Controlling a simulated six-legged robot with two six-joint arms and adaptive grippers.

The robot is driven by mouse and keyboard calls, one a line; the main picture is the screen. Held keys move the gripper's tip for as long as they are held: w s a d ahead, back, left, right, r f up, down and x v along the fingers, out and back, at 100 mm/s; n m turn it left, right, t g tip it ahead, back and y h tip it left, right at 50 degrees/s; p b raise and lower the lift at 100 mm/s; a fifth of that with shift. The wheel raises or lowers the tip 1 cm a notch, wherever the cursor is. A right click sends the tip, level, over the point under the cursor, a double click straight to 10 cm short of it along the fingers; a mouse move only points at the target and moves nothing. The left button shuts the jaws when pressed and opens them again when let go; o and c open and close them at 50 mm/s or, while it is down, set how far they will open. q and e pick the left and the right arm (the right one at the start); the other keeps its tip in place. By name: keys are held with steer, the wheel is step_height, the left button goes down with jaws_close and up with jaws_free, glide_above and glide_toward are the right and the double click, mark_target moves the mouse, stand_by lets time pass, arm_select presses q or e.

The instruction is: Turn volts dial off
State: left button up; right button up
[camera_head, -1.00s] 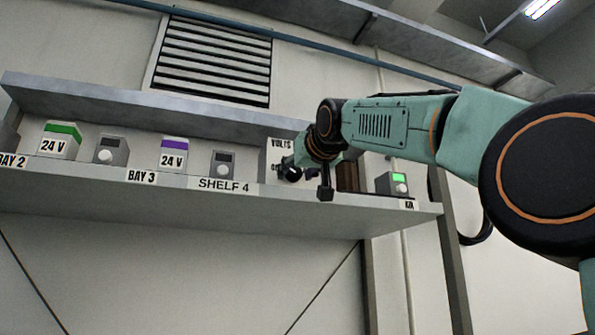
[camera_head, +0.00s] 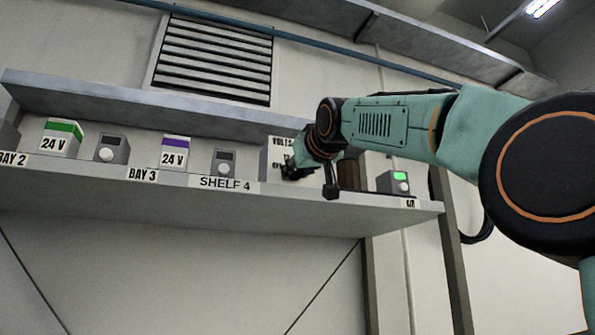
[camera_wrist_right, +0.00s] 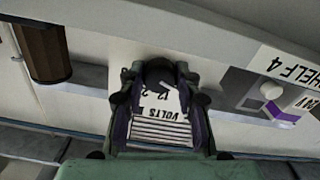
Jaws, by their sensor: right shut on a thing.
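The volts box (camera_head: 281,147) is a pale unit on the shelf, marked VOLTS, partly hidden behind my right gripper. My right gripper (camera_head: 290,172) is at the front of this box and shut on the dark volts dial. In the right wrist view, the box's printed face (camera_wrist_right: 160,125) appears upside down between the fingers, with VOLTS and some numbers readable. The dark dial (camera_wrist_right: 158,76) shows between the fingertips, mostly covered; its pointer setting cannot be read. My left gripper is out of view.
Other units share the shelf (camera_head: 200,205): white 24 V boxes with a green top (camera_head: 60,138) and a purple top (camera_head: 174,153), small grey meters, a brown cylinder (camera_wrist_right: 42,50) and a green-lit meter (camera_head: 398,181). A higher shelf board (camera_head: 150,105) runs above.

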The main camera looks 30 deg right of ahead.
steer(key=o, duration=1.2)
steer(key=shift+s, duration=0.1)
steer(key=shift+c, duration=0.2)
